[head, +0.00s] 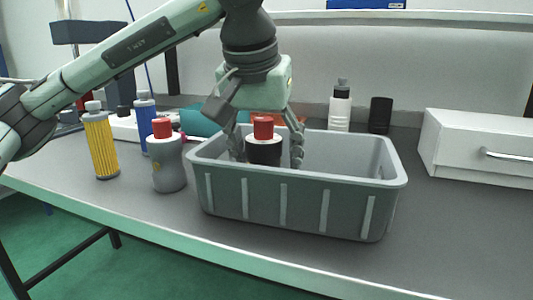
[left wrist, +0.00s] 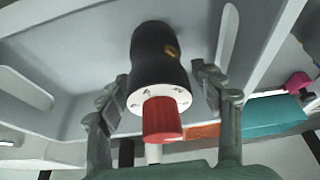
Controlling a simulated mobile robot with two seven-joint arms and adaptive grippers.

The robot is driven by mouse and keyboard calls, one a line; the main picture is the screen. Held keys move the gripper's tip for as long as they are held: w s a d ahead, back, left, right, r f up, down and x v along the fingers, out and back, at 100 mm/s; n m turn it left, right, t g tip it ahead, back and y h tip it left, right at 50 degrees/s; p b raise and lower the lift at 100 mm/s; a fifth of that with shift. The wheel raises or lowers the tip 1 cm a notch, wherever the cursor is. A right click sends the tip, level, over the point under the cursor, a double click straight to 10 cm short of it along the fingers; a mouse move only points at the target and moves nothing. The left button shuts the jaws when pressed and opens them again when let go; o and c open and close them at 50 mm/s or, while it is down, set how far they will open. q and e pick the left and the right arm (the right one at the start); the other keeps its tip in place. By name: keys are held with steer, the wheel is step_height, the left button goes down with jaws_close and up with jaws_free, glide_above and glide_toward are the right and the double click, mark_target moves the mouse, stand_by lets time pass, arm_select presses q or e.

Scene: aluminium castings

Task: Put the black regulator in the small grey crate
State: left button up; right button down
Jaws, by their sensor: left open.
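The black regulator (head: 263,152), with a white ring and red knob, is upright inside the small grey crate (head: 290,207), toward its left half. The crate's front wall hides its lower part, so I cannot tell whether it touches the floor. My left gripper (head: 267,158) reaches down into the crate with its fingers open on either side of the regulator. In the left wrist view the regulator (left wrist: 159,62) lies between the open fingers (left wrist: 160,75), with a visible gap at the right finger. The crate's pale wall (left wrist: 75,45) surrounds it there. My right gripper is not in view.
Left of the crate stand a grey red-capped regulator (head: 168,166), a yellow ribbed bottle (head: 101,146) and a blue one (head: 147,118). Behind are a teal object (head: 199,121), a white bottle (head: 340,108) and a black container (head: 380,115). A white drawer unit (head: 480,148) stands right.

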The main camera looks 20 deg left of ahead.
mark_target(262, 120)
arm_select(q)
steer(key=p+v, duration=0.1)
steer(key=v, duration=0.9)
steer(key=shift+s+r, duration=0.15)
steer(key=shift+r, duration=0.35)
steer(key=shift+s+r+p, duration=0.3)
steer(key=shift+r+p, duration=0.05)
steer(key=shift+r, duration=0.2)
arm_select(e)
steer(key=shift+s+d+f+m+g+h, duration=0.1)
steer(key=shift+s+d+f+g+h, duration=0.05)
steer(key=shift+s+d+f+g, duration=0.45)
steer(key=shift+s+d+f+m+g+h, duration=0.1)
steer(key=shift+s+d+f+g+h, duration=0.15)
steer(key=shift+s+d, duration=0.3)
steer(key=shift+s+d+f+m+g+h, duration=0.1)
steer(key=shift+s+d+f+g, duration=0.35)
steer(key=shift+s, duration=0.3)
